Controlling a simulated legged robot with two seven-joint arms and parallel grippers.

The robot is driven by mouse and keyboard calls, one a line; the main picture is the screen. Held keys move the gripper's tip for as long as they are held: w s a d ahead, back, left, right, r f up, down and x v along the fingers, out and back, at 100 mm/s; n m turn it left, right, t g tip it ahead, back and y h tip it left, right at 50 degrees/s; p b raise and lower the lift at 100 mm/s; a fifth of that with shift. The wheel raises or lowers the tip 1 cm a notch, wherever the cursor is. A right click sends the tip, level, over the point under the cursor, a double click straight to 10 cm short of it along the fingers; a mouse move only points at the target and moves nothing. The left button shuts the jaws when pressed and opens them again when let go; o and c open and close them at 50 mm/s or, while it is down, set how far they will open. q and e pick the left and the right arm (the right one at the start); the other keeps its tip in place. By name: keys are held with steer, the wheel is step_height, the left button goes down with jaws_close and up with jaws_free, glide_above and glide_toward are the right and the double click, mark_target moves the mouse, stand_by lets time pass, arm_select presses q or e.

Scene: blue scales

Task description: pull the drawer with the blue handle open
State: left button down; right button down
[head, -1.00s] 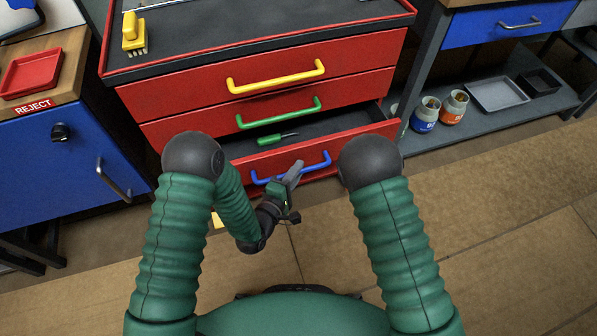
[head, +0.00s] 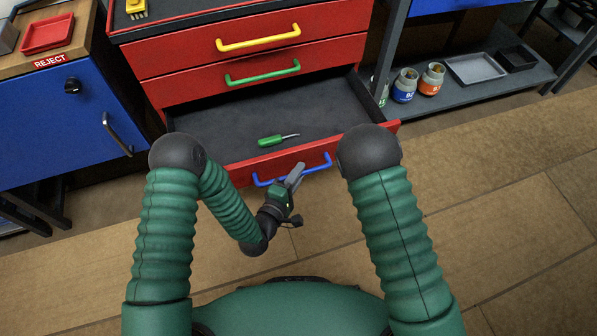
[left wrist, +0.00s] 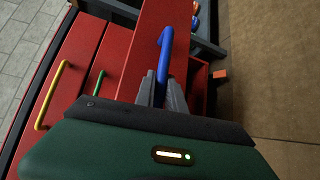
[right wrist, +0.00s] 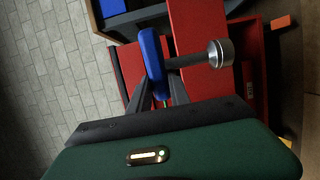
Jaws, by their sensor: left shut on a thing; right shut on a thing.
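The lowest red drawer (head: 240,173) stands well out from the cabinet, its dark inside in view. Its blue handle (head: 320,166) is on the front panel. My left gripper (head: 295,175) is shut on this handle near its middle; the left wrist view shows the blue handle (left wrist: 165,55) between the fingers. My right gripper (right wrist: 152,82) is hidden in the head view. In the right wrist view it is shut on a blue-handled tool (right wrist: 152,60) with a grey shaft and a round metal head.
A green-handled tool (head: 271,141) lies in the open drawer. Above are shut drawers with green (head: 262,73) and yellow (head: 258,38) handles. A blue cabinet (head: 60,130) stands left. A low shelf (head: 435,107) with jars stands right. The floor before me is clear.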

arm_select(q)
steer(key=shift+s+f, duration=0.1)
steer(key=shift+f, duration=0.15)
steer(key=c, duration=1.4)
jaws_free()
steer(key=shift+r, duration=0.1)
steer(key=shift+a, duration=0.1)
steer(key=shift+s+a+r, duration=0.15)
steer(key=shift+s, duration=0.15)
steer(key=p+v, duration=0.3)
steer(key=v, duration=0.8)
steer(key=shift+s+f, duration=0.15)
steer(key=shift+f, duration=0.05)
